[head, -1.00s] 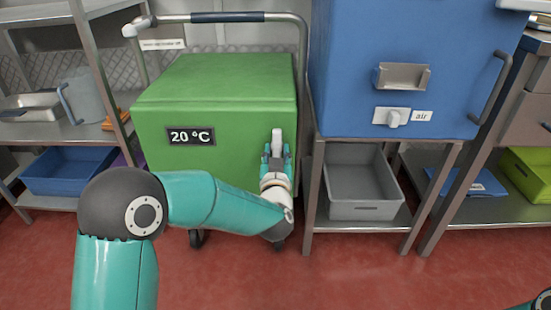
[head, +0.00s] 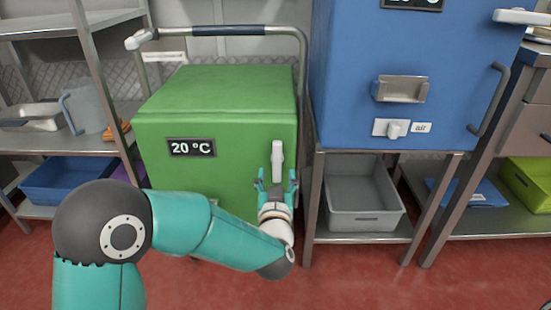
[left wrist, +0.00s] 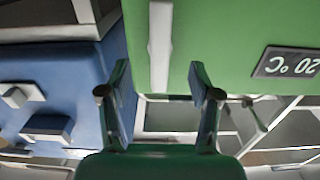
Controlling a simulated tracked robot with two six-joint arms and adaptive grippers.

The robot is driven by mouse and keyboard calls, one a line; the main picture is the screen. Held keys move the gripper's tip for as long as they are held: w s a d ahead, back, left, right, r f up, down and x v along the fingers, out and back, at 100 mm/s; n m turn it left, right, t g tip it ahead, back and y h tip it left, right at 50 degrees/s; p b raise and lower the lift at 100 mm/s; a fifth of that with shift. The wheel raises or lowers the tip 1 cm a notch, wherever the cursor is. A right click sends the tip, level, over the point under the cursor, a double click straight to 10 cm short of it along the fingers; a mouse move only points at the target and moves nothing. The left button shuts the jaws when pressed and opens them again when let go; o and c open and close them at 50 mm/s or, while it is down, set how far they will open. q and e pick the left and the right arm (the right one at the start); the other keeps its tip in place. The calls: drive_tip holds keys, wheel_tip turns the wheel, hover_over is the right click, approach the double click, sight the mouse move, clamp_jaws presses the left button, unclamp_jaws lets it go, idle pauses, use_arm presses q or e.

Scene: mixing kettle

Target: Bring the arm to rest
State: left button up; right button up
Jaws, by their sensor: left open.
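My left gripper (head: 277,179) is open and empty in front of the green box (head: 215,95). Its fingertips sit around the lower end of the box's white upright handle (head: 277,158) as seen from the head. In the left wrist view the two spread fingers (left wrist: 157,92) have clear space between them, and the handle (left wrist: 160,45) stands beyond them, apparently clear of both. My left arm is bent, with its elbow at the lower left. My right gripper is out of view.
A blue cabinet (head: 350,75) on a metal stand is close on the right, with a grey bin (head: 360,222) below. A metal shelf with a blue bin (head: 65,180) is at left. The red floor (head: 340,285) in front is clear.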

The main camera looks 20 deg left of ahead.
use_arm(q)
drive_tip(key=shift+v, duration=0.8)
